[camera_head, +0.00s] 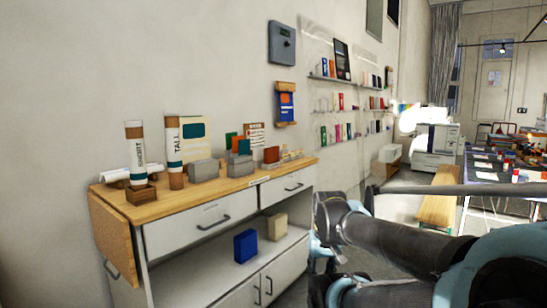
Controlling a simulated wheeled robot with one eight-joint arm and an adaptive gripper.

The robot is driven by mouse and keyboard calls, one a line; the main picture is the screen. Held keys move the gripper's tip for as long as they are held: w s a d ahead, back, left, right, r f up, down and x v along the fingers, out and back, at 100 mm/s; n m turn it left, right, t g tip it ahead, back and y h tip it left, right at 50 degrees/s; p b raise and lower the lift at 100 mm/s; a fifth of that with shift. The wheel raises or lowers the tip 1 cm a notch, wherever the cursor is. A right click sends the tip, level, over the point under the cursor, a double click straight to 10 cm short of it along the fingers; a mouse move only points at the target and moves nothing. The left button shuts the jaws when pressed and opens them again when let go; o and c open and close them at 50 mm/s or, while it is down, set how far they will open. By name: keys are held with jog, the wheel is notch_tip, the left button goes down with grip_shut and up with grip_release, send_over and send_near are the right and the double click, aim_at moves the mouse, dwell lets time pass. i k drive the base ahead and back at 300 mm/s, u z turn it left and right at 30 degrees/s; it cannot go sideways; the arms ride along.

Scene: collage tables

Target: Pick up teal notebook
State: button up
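A small teal upright piece (244,147), which may be the teal notebook, stands in a grey block holder on the wooden cabinet top. A green piece and a rust-coloured piece stand near it. A cream panel with a teal shape (194,130) leans at the back of the same top. I cannot tell for sure which of these is the notebook. My arm reaches in from the right, in front of the cabinet's right end, apart from these things. I cannot make out my gripper's fingers.
The wooden-topped cabinet (220,192) stands against the wall. Two tall tubes (173,152) stand on its left part. A blue box (245,246) and a beige box (277,226) sit on its open shelf. A bench (440,200) and a cluttered table are at the right.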

aim_at(244, 145)
jog(key=z, duration=0.3)
jog(key=k, duration=0.75)
jog(key=z, duration=0.55)
jog(key=i, duration=1.95)
jog(key=u, duration=1)
jog(key=i, duration=0.45)
jog(key=u, duration=0.3)
